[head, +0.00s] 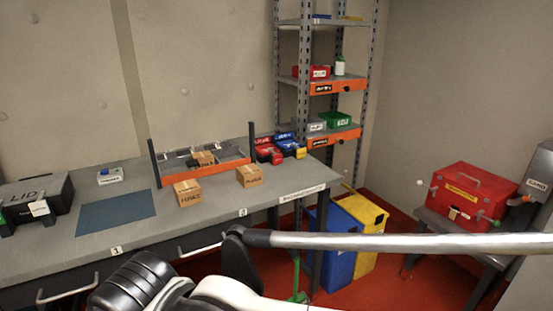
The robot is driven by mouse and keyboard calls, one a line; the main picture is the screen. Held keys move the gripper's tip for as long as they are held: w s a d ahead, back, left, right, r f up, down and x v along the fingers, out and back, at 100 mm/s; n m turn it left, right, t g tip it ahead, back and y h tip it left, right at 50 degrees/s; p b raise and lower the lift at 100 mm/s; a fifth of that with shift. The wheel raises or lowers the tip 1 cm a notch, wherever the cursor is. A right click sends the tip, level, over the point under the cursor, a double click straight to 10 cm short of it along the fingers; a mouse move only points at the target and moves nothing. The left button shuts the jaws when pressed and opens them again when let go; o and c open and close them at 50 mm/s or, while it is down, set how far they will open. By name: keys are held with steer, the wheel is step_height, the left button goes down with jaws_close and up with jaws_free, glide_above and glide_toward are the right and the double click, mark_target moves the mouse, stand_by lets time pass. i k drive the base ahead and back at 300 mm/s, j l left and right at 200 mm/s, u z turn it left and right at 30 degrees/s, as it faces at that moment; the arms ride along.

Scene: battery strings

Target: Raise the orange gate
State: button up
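The orange gate (222,172) is a low bar running between two dark upright posts on the grey workbench. It sits at the foot of the posts, close to the bench top, in front of a grey tray-like frame (180,158). Two cardboard boxes stand in front of it, one at its left part (187,194) and one near its right end (249,177). Another small carton (204,158) shows behind the bar. Parts of my arm cross the bottom of the head view, apart from the gate. I cannot make out gripper fingers.
Red and blue boxes (272,150) stand right of the gate. A blue mat (116,213), a small white box (110,176) and a dark case (36,197) lie to the left. A shelf rack (306,85) stands behind; blue and yellow bins (365,232) are below it.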

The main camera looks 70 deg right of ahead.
mark_target(199, 173)
steer(key=z, duration=1.55)
steer(key=i+j+u, duration=0.1)
steer(key=i+j, duration=0.7)
steer(key=i, duration=0.15)
steer(key=u, duration=0.05)
